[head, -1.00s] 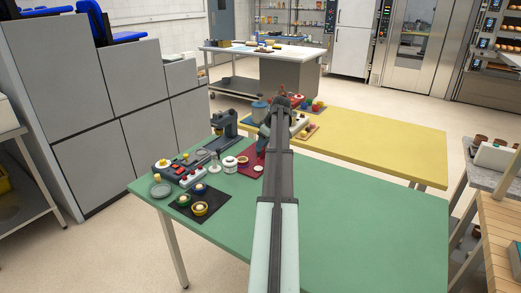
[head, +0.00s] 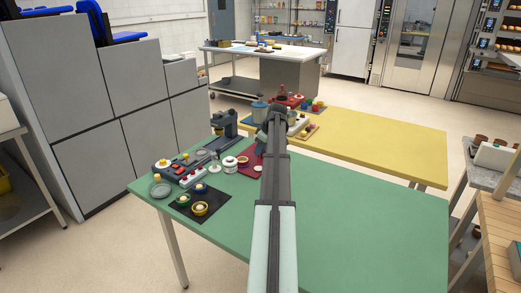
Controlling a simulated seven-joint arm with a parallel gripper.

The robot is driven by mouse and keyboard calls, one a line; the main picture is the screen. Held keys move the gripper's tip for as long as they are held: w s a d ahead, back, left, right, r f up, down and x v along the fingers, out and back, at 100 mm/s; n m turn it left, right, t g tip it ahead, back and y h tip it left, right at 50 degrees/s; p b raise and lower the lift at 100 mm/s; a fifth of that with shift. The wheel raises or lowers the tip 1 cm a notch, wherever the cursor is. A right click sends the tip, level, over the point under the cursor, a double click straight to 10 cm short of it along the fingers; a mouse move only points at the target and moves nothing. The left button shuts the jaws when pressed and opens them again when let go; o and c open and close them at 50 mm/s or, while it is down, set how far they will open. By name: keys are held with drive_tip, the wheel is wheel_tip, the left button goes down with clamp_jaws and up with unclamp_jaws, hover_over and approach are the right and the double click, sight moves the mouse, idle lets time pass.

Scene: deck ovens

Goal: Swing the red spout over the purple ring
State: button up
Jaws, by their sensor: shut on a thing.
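My gripper (head: 277,103) is at the far end of my arm, beside this red part. It is shut on it as far as I can tell; my own arm hides the fingertips and the contact. I cannot make out the purple ring; it is hidden or too small to tell.
A blue-grey pot (head: 259,111) stands left of my gripper.

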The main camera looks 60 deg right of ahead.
clamp_jaws()
drive_tip(key=shift+w+a, duration=0.15)
drive_tip(key=shift+w+a+m+g+h, duration=0.2)
drive_tip(key=shift+w+m+h, duration=0.35)
drive_tip(key=shift+w+m, duration=0.85)
drive_tip(key=shift+w+a+m+g+h, duration=0.15)
drive_tip(key=shift+w+m+h, duration=0.35)
drive_tip(key=shift+w+m, duration=0.9)
drive_tip(key=shift+w+a+m+g+h, duration=0.1)
drive_tip(key=shift+w+m+g+h, duration=0.15)
drive_tip(key=shift+w+m+h, duration=1.05)
drive_tip(key=shift+s+m+y, duration=0.25)
drive_tip(key=shift+m+y, duration=0.35)
drive_tip(key=shift+y, duration=0.05)
drive_tip(key=o, duration=0.6)
unclamp_jaws()
drive_tip(key=shift+d, duration=0.1)
